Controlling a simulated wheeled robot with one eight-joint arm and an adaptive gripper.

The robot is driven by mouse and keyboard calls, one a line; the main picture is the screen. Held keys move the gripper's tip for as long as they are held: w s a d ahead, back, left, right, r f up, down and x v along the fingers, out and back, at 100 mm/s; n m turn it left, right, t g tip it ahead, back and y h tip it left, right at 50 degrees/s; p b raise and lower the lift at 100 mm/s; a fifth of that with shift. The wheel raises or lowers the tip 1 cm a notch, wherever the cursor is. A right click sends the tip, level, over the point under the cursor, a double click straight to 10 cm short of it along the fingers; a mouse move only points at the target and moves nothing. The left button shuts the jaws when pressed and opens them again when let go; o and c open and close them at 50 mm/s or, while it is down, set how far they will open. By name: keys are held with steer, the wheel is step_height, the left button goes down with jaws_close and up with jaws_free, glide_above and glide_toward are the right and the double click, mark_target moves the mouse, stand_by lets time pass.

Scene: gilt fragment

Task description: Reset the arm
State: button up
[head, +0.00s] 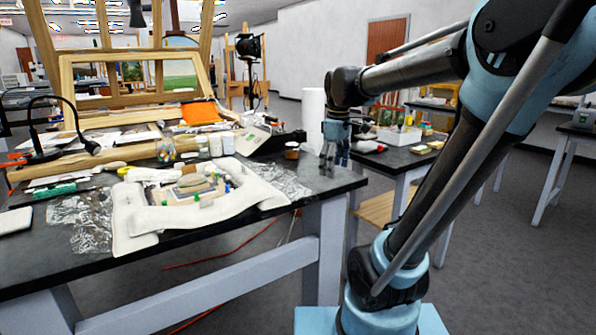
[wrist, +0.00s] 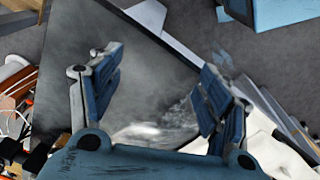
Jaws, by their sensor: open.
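My gripper (head: 335,150) hangs pointing down over the right end of the black worktable in the head view. In the wrist view, the two blue fingers of my gripper (wrist: 160,85) stand wide apart with nothing between them. Below them is the bare dark tabletop (wrist: 150,75) with some crumpled clear film (wrist: 145,130). My arm reaches up from its base at the lower right of the head view, bends at the upper right and extends left to the gripper.
The worktable (head: 240,243) holds white padded cushions (head: 190,215) around a fragment, several jars (head: 215,145), a black lamp (head: 50,150) and an easel frame (head: 135,78). A second table (head: 395,158) with a white tray stands behind.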

steer(key=s+d+f+m, duration=0.3)
steer(key=s+f+m, duration=0.2)
steer(key=s+f, duration=0.3)
steer(key=s+d+f+m+t, duration=0.1)
steer(key=s+d+f+m, duration=0.3)
steer(key=s+f+m, duration=0.2)
step_height(320, 180, down, 4)
steer(key=s, duration=0.2)
steer(key=shift+s+d, duration=0.3)
steer(key=shift+s, duration=0.05)
